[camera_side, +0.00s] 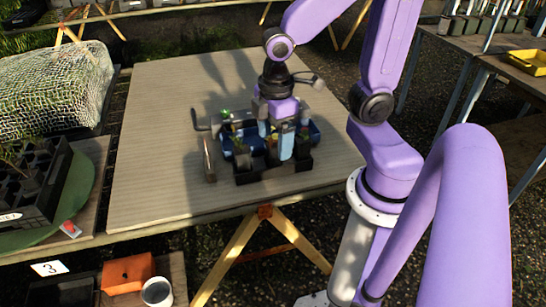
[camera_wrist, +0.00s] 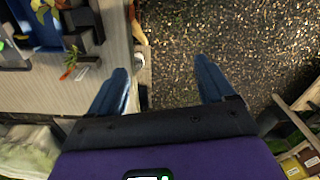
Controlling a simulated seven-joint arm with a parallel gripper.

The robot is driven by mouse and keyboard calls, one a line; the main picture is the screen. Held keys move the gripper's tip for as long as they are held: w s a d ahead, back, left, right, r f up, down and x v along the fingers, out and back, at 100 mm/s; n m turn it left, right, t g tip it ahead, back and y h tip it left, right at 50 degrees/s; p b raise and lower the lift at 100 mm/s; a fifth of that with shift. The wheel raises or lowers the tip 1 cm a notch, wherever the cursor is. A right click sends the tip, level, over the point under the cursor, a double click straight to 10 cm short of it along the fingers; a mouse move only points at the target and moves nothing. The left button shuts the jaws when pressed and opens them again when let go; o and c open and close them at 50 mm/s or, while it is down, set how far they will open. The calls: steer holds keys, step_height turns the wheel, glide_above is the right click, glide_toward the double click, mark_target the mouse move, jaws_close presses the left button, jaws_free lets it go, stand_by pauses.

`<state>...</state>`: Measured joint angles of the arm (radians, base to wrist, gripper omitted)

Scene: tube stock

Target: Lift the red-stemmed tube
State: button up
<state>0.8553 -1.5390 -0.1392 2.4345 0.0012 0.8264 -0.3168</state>
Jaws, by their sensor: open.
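A blue tray (camera_side: 313,130) with several black tubes stands on the table, small seedlings showing in them. My gripper (camera_side: 276,142) is low over the tray's front side in the side view. In the wrist view my gripper (camera_wrist: 163,82) is open, its two blue fingers wide apart with nothing between them. A seedling with green leaves and a red-orange stem (camera_wrist: 67,73) shows at the upper left of the wrist view, by a black tube (camera_wrist: 91,61), outside the fingers. In the side view I cannot tell which seedling has the red stem.
The wooden table (camera_side: 150,150) is clear left of the tray. A brown upright piece (camera_side: 209,160) stands beside the tray's left end. A netted bundle (camera_side: 55,88) and a black pot tray (camera_side: 45,185) are further left. An orange box (camera_side: 127,272) sits below.

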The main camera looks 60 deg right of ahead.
steer(key=w+d+f+m, duration=0.1)
steer(key=w+d+f, duration=0.2)
steer(key=w+d, duration=0.6)
steer(key=m, duration=0.1)
glide_above(273, 143)
step_height(273, 143, down, 3)
steer(key=f, duration=1.2)
steer(key=shift+w+a, duration=0.15)
steer(key=shift+w, duration=0.15)
steer(key=f, duration=0.4)
steer(key=shift+s, duration=0.35)
steer(key=shift+f, duration=0.55)
steer(key=c, duration=1.1)
